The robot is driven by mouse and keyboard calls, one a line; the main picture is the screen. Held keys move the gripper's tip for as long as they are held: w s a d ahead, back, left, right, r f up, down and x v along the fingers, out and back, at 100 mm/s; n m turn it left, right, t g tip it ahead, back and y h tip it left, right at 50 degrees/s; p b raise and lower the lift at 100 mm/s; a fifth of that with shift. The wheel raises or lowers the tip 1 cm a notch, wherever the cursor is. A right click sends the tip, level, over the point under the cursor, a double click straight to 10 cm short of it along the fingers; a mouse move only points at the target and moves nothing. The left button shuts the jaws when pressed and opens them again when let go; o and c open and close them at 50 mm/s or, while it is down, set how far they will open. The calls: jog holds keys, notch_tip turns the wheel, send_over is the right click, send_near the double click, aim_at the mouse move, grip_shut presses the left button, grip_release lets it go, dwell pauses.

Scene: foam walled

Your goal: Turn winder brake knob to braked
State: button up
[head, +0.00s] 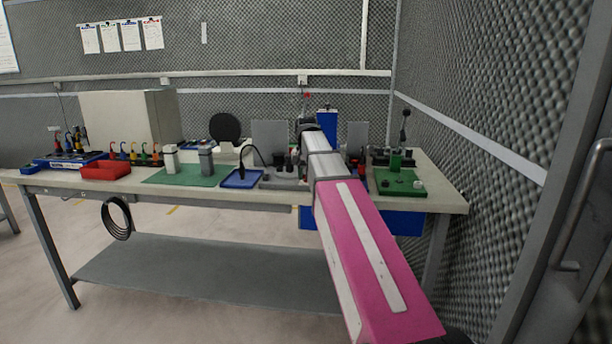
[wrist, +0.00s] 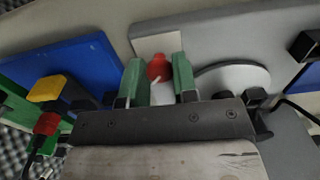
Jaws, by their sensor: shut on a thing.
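My gripper (wrist: 157,62) shows in the wrist view with its two green fingers, one on each side of a small red knob (wrist: 159,69). I take this to be the winder brake knob. The fingers are shut on it. A thin white pointer or mark shows at the knob, slanting down and left. A pale plate (wrist: 160,42) lies behind it. The labels for the knob's positions cannot be read. In the head view, my pink and grey arm reaches over the workbench (head: 285,201) and hides the gripper and the knob.
A pale disc (wrist: 232,78) and grey housing are right of the fingers. A blue panel (wrist: 82,66) and a yellow knob (wrist: 47,89) are at left. On the bench are a red tray (head: 105,171), a green mat (head: 165,177) and a green base (head: 398,182). A foam wall (head: 480,110) stands at right.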

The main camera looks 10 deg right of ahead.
jog(key=o, duration=0.9)
jog(key=shift+o, duration=0.2)
notch_tip(320, 180, up, 11)
jog(key=shift+s+f, duration=0.1)
jog(key=shift+f, duration=0.05)
